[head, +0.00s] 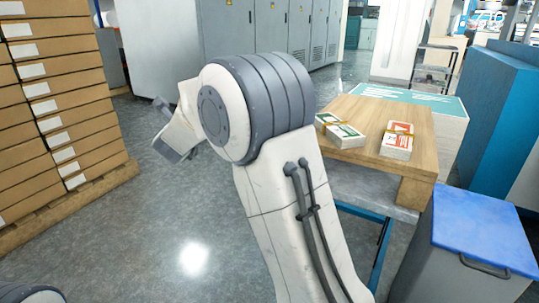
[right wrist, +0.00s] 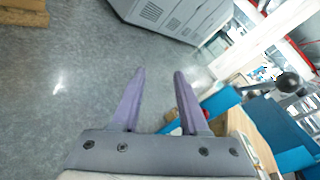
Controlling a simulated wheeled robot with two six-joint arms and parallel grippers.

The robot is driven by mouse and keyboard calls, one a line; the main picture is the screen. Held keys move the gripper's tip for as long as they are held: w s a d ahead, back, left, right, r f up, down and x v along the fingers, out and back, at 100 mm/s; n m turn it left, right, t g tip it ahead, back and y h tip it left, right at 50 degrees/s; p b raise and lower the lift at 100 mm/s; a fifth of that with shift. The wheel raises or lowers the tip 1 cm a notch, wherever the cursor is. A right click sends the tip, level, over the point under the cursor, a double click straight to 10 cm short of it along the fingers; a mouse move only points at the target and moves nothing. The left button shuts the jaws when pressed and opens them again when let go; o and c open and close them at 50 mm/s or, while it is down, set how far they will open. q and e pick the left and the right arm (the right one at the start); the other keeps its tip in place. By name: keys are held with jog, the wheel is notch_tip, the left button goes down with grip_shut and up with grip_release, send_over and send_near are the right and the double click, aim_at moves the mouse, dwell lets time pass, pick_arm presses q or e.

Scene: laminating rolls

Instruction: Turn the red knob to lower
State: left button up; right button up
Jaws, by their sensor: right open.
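My left gripper is not in view.
A wooden table (head: 365,112) with banded card stacks (head: 397,140) stands right of my arm. A blue-lidded bin (head: 484,228) is at lower right. Stacked cardboard boxes (head: 62,110) stand left, grey cabinets (head: 270,28) behind. Floor (head: 150,225) at left is clear.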

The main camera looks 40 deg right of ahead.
jog(key=s+d+f+m+g+h+b, duration=0.2)
jog(key=d+f+m+g+h+b, duration=0.25)
jog(key=d+m, duration=0.3)
jog(key=s+d+f+m+g+h+b, duration=0.3)
jog(key=d+f+m, duration=0.2)
jog(key=d+m, duration=0.25)
pick_arm(q)
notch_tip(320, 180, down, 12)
jog(key=b, duration=0.1)
jog(key=shift+b, duration=0.3)
pick_arm(e)
jog(key=w+d+n, duration=0.1)
jog(key=w+d, duration=0.3)
jog(key=d, duration=0.5)
jog(key=shift+d+r, duration=0.35)
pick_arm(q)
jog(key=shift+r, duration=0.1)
pick_arm(e)
grip_shut()
